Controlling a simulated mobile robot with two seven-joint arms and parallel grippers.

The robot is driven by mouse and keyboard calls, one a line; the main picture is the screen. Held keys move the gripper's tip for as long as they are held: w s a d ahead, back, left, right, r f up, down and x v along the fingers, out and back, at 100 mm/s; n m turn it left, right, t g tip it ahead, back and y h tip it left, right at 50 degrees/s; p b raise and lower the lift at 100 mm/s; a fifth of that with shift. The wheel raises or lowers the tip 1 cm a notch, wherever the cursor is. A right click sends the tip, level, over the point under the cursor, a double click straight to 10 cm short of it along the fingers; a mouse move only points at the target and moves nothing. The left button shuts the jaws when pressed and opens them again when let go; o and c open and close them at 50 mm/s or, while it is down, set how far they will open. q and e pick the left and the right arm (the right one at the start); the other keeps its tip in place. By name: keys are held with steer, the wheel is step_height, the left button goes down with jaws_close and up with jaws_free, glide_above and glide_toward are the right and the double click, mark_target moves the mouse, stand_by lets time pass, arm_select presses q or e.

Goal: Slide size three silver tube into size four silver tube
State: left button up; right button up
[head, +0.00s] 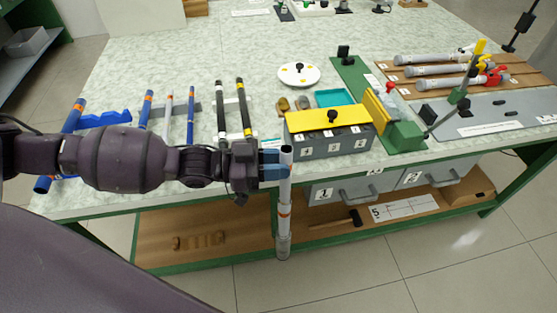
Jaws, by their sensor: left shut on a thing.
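My left gripper (272,164) is shut on an upright silver tube (285,190) near its top, in front of the table's front edge. The tube has an orange band and hangs down past the tabletop. A wider grey section (283,246) shows at its lower end; I cannot tell whether this is a second tube around it or part of the same piece. A thinner silver tube (169,112) with a red band lies on the table among blue tubes. No size marks are readable on the tubes. My right gripper is not in view.
A grey numbered box with a yellow top (327,117) stands right of the gripper. Several grey tubes (432,71) lie on brown boards at right. A drawer (345,188) and a wooden shelf (205,238) are below.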

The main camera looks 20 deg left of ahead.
arm_select(q)
steer(key=shift+f, duration=0.3)
steer(key=o, duration=0.8)
steer(key=shift+a, duration=0.15)
steer(key=v, duration=1)
steer(key=shift+s+a, duration=0.15)
steer(key=shift+a, duration=0.1)
